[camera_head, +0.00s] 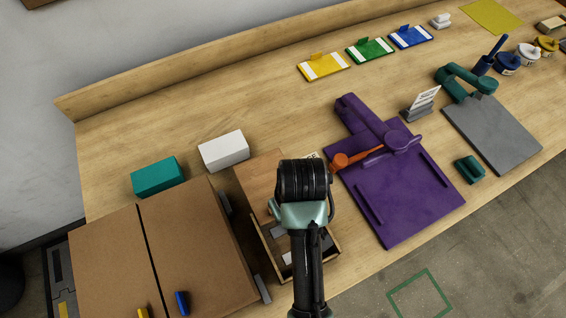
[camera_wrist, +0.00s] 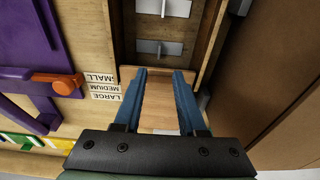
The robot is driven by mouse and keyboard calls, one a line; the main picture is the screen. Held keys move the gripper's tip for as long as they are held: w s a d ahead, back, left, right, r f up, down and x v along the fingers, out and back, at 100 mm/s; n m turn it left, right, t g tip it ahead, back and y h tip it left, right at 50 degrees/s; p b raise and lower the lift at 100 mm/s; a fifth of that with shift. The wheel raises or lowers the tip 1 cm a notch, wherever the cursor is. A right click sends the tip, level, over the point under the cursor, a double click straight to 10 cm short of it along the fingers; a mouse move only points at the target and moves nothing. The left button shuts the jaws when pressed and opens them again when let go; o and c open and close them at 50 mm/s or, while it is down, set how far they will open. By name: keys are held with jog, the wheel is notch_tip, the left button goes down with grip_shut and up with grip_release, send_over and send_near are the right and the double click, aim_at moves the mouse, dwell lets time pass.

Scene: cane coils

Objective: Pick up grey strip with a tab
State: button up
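Two light grey strips, each with a small tab at its middle, lie in the dark-floored wooden drawer. In the wrist view, one strip (camera_wrist: 158,47) is nearer my fingertips and the other strip (camera_wrist: 163,8) is at the top edge. In the head view, the open drawer (camera_head: 338,251) shows beside my arm, with parts of pale strips in it. My gripper (camera_wrist: 161,74) is open and empty, its two blue fingers apart over the wood just short of the nearer strip. In the head view my arm hides the fingers and part of the drawer.
Labels SMALL, MEDIUM and LARGE (camera_wrist: 103,87) lie beside the drawer unit. A large brown box (camera_head: 190,240) stands close on the left. A purple board (camera_head: 400,205) with an orange-headed tool (camera_head: 342,160) lies on the right. White (camera_head: 224,151) and teal (camera_head: 158,177) blocks stand behind.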

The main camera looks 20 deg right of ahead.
jog(key=f, duration=0.4)
jog(key=shift+w, duration=0.25)
jog(key=f, duration=0.2)
jog(key=f+p, duration=0.1)
jog(key=f, duration=0.1)
jog(key=shift+s+d+f, duration=0.1)
jog(key=shift+s+f, duration=0.1)
jog(key=shift+w+f, duration=0.15)
jog(key=shift+f, duration=0.3)
grip_shut()
